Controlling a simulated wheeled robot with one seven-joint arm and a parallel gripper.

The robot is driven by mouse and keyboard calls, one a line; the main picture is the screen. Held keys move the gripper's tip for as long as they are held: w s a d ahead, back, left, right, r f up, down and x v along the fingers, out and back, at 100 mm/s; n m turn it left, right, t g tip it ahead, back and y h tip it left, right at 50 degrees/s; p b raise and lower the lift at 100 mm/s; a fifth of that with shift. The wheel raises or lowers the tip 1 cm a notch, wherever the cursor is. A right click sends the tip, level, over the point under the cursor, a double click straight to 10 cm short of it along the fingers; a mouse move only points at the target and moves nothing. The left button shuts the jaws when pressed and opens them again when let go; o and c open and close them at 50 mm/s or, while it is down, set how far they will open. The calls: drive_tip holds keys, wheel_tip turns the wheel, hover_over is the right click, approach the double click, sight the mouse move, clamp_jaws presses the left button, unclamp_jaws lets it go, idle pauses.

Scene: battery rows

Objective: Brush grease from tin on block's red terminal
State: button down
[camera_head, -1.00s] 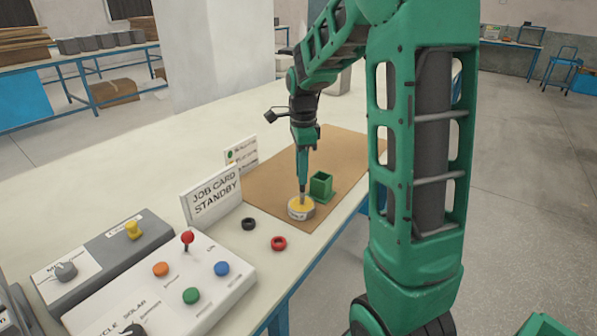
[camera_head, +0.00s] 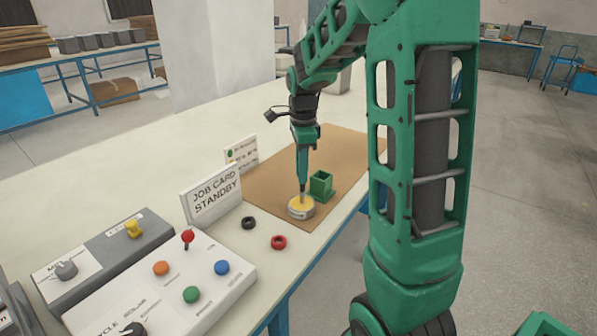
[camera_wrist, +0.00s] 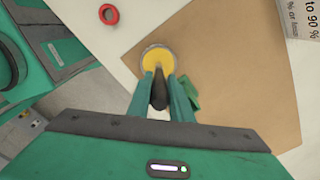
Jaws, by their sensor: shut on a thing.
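A round grease tin (camera_head: 301,208) with yellow grease stands on the brown mat near its front edge. It also shows in the wrist view (camera_wrist: 158,58). My gripper (camera_head: 303,150) points down above it, shut on a slim dark brush (camera_wrist: 159,92). The brush's lower end is at the grease in the tin; whether it touches cannot be told exactly. A small green open box (camera_head: 320,185) stands right behind the tin. A red ring (camera_head: 278,242) and a black ring (camera_head: 249,223) lie on the table. No block with a red terminal can be made out.
A "JOB CARD STANDBY" sign (camera_head: 212,196) and a smaller card (camera_head: 241,153) stand left of the mat (camera_head: 348,148). A control panel (camera_head: 222,292) with buttons and a red-topped lever fills the near left. The table behind the signs is clear.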

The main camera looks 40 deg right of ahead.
drive_tip(key=shift+r, duration=3.5)
